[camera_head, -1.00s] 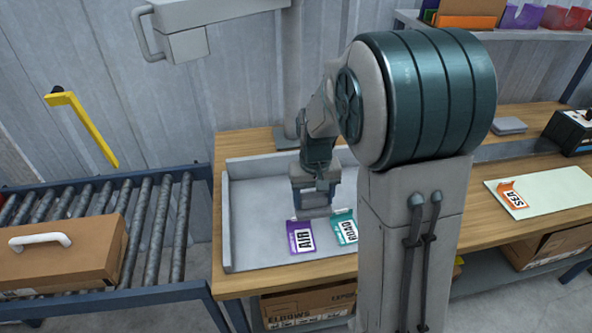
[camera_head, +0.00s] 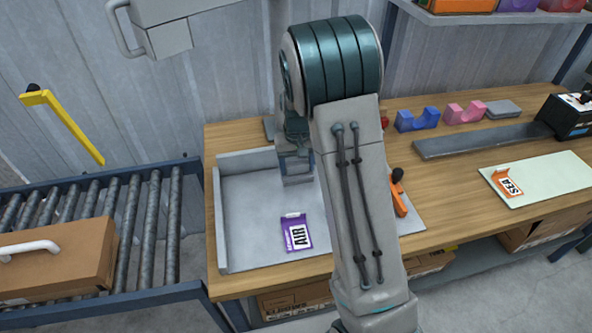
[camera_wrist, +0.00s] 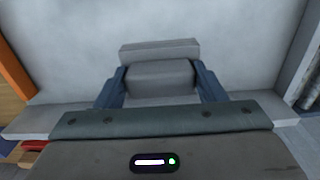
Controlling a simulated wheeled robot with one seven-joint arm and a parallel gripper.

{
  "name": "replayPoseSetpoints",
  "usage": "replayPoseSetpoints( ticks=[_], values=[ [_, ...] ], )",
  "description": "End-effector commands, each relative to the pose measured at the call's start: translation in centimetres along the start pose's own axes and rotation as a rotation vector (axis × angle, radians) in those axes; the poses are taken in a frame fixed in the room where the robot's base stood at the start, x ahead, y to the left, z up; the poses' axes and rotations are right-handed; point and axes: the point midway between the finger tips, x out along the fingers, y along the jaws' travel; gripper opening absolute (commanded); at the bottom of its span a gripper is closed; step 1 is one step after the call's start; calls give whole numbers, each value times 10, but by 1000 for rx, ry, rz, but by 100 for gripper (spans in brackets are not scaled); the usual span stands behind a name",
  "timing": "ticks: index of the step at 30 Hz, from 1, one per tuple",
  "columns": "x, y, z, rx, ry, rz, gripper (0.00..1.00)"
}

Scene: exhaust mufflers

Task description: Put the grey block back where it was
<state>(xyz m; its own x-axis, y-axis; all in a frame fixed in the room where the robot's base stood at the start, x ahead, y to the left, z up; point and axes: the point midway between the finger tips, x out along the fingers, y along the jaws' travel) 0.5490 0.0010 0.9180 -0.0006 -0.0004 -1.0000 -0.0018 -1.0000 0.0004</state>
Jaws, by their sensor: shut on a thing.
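The grey block (camera_wrist: 160,78) shows in the wrist view between the two blue-grey fingers of my gripper (camera_wrist: 160,92), which are shut on it. A paler raised edge of it faces the top of that view. In the head view my gripper (camera_head: 297,180) hangs over the back part of the grey tray (camera_head: 240,235), near its back wall. The block is hardly discernible there, and I cannot tell whether it touches the tray.
A purple AIR card (camera_head: 296,233) lies in the tray. Blue (camera_head: 417,120) and pink (camera_head: 465,113) cradle blocks stand on the bench behind a grey strip (camera_head: 480,140). A flat grey piece (camera_head: 503,108) lies beside them. An orange tool (camera_head: 398,192) is right of my arm.

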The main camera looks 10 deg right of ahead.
Motion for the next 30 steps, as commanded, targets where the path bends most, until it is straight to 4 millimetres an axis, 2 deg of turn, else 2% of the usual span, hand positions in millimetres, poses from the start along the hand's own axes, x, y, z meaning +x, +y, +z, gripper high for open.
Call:
replayPoseSetpoints(
  ticks=[3,6,8,17,29,30],
  values=[
    [6,1,-13,0,0,0,34],
    [10,1,-18,0,0,-1,34],
    [13,1,-19,0,0,-1,34],
    [49,1,-19,0,-1,0,34],
    [56,1,-19,0,1,-1,34],
    [55,1,-19,0,0,-1,72]
  ],
)
